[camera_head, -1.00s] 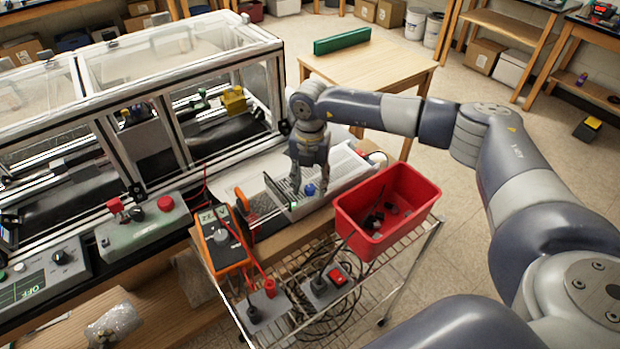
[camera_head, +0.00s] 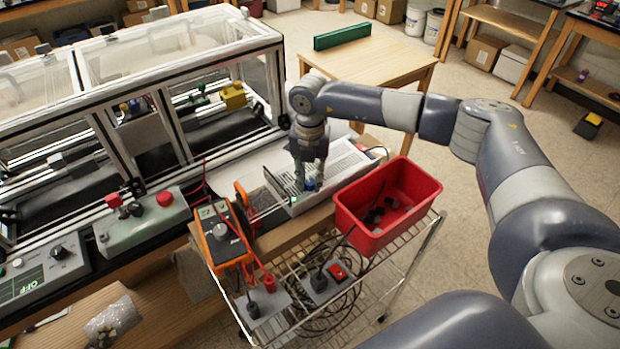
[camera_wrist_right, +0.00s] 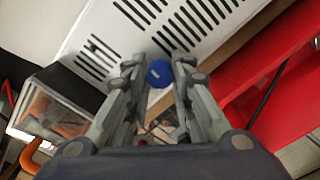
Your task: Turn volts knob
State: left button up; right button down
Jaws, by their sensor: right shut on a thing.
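A white vented power supply box (camera_head: 345,165) sits on the shelf behind the red bin. Its slotted top also shows in the right wrist view (camera_wrist_right: 150,30). A round blue knob (camera_head: 310,184) is on its front and shows between the fingertips in the right wrist view (camera_wrist_right: 160,73). My right gripper (camera_head: 309,180) points down at the box's front, its fingers shut on the blue knob, one finger on each side. The knob's label and pointer cannot be read. My left gripper is not in view.
A red bin (camera_head: 388,215) with dark parts stands just right of the gripper. An orange multimeter (camera_head: 222,238) with red leads stands to the left. A framed enclosure (camera_head: 150,80) fills the left side. Coiled cables lie on the wire rack below (camera_head: 420,245).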

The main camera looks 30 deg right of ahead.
jog(key=shift+f+n+b, duration=0.2)
jog(key=shift+n+b, duration=0.9)
jog(key=shift+n, duration=0.1)
jog(key=n+b, duration=0.2)
jog(key=shift+n, duration=0.4)
jog(key=n+b, duration=0.3)
jog(key=shift+a+r+n, duration=0.1)
jog(key=shift+n, duration=0.3)
jog(key=shift+r+n+b, duration=0.15)
jog(key=shift+n+b, duration=0.4)
jog(key=shift+n, duration=0.25)
jog(key=c, duration=1.4)
grip_release()
jog(key=shift+o, duration=0.2)
